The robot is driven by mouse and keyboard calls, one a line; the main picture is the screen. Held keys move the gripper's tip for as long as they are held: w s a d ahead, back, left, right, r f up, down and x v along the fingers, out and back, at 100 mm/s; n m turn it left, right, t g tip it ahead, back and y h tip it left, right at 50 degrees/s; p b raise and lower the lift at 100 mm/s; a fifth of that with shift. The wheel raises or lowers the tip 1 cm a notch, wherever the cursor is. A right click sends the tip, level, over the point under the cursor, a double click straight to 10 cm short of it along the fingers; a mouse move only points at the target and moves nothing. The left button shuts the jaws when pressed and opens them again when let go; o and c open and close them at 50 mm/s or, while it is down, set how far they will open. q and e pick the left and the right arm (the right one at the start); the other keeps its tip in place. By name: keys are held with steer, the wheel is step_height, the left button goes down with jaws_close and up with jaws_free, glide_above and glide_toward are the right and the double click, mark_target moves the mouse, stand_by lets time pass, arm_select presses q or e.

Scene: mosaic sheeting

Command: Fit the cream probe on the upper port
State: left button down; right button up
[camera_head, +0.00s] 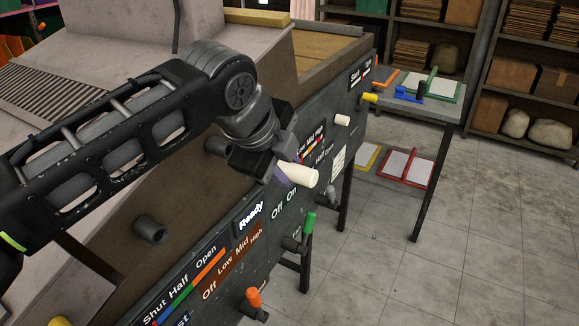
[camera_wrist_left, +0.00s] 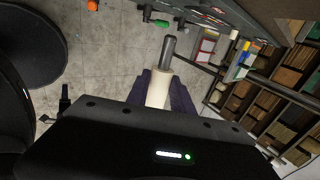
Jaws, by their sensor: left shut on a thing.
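The cream probe (camera_head: 304,177) is held in my left gripper (camera_head: 283,173), which is shut on it beside the dark panel (camera_head: 325,165). The probe's pale end points right and slightly down in the head view. In the left wrist view the cream body (camera_wrist_left: 157,90) lies between the dark fingers, with a grey cylinder (camera_wrist_left: 168,52) in line beyond it. I cannot tell whether that cylinder belongs to the probe or is a port. Two dark round stubs show on the brown face, one higher (camera_head: 218,146) and one lower (camera_head: 150,229). My right gripper is not in view.
A green handle (camera_head: 309,222), an orange handle (camera_head: 254,297), a cream knob (camera_head: 342,121) and a yellow knob (camera_head: 369,97) stick out from the panel. A side table (camera_head: 450,105) with coloured frames stands at the right. The tiled floor (camera_head: 480,220) is clear.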

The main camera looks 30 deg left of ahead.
arm_select(q)
steer(key=shift+a, duration=2.45)
steer(key=shift+a, duration=0.1)
steer(key=shift+s+a, duration=0.1)
steer(key=shift+a, duration=2.75)
steer(key=c, duration=1)
jaws_free()
steer(key=shift+c, duration=0.2)
steer(key=shift+s+r, duration=0.1)
steer(key=v, duration=0.7)
steer(key=shift+r, duration=0.25)
steer(key=shift+s, duration=0.15)
